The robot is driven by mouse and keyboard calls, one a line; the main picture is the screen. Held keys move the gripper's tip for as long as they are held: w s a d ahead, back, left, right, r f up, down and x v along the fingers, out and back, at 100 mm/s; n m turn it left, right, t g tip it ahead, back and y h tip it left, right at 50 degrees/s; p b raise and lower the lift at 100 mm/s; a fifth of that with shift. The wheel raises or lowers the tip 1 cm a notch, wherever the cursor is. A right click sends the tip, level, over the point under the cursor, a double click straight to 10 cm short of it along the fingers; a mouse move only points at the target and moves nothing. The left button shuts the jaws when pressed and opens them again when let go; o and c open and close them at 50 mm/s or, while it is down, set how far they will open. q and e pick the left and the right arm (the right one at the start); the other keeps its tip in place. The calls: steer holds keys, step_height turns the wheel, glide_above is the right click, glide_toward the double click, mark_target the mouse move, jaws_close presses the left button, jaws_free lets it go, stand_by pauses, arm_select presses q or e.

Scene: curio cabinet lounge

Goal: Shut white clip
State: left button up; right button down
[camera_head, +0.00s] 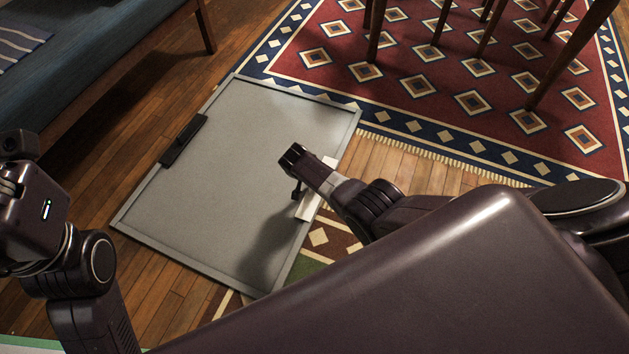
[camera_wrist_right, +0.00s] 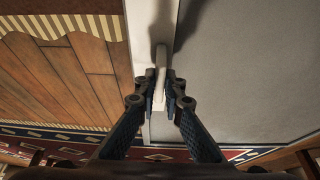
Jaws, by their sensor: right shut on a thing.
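A white clip (camera_head: 309,206) sits on the right edge of a large grey framed panel (camera_head: 240,120). My right gripper (camera_head: 298,190) reaches down over that edge and hides the middle of the clip. In the right wrist view, a narrow white lever of the clip (camera_wrist_right: 161,56) lies between the two fingers of my right gripper (camera_wrist_right: 164,88), which are shut on it. The lever's exact angle is hard to tell. My left arm shows at the left edge of the head view, its wrist end (camera_head: 20,150) far from the panel; its fingers cannot be made out.
A black clip (camera_head: 184,141) sits on the panel's left edge. A blue-cushioned bench (camera_head: 90,50) stands at upper left. A patterned red and blue rug (camera_head: 420,75) with wooden furniture legs (camera_head: 375,35) lies beyond. Bare wood floor (camera_head: 160,80) shows between bench and panel.

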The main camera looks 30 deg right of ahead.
steer(key=shift+w+d, duration=0.1)
stand_by(0.3)
steer(key=c, duration=2)
jaws_free()
steer(key=shift+c, duration=0.2)
steer(key=shift+a+r, duration=0.3)
steer(key=shift+r, duration=0.3)
steer(key=v, duration=1)
steer(key=shift+s+r, duration=0.25)
steer(key=shift+a, duration=0.1)
